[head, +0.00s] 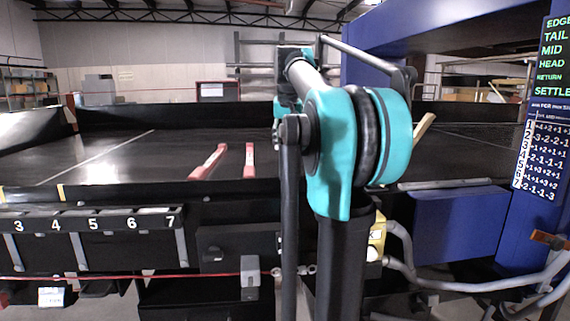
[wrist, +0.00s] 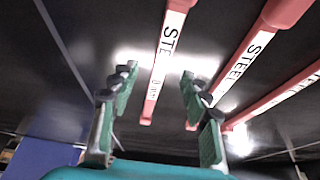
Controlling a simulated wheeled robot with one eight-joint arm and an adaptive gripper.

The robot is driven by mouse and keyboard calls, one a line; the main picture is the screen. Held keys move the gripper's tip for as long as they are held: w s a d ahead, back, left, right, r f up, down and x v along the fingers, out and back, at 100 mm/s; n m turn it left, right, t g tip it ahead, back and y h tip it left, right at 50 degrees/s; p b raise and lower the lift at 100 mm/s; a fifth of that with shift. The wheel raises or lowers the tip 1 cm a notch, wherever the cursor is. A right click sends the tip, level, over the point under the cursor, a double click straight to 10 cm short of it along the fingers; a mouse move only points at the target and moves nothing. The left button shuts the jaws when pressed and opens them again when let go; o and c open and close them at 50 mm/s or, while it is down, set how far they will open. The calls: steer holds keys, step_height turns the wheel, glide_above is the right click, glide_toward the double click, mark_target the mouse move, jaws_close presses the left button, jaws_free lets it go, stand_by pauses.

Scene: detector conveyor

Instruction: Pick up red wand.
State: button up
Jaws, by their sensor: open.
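In the wrist view, a red wand (wrist: 166,50) with a white strip lettered "STEEL" lies on the black belt, in line with the gap between my fingers. A second red wand (wrist: 248,62), also marked "STEEL", slants to its right, partly behind the right finger. A third (wrist: 290,94) shows at the right edge. My gripper (wrist: 158,79) is open, its two green-padded fingers on either side of the first wand; I cannot tell their height above it. The head view shows two wands (head: 208,162) (head: 249,160) on the belt; my arm hides the gripper there.
The dark conveyor belt (head: 110,160) has free room left of the wands. Its front edge carries numbered slots (head: 90,223). A blue frame (head: 450,230) with a sign board (head: 541,160) stands on the right. A dark raised wall (head: 170,115) runs behind the belt.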

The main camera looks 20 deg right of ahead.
mark_target(285, 161)
steer(key=shift+a+x, duration=0.15)
steer(key=shift+x, duration=1.45)
steer(key=shift+a+x, duration=0.2)
steer(key=shift+x, duration=1.4)
steer(key=shift+s, duration=0.1)
jaws_close()
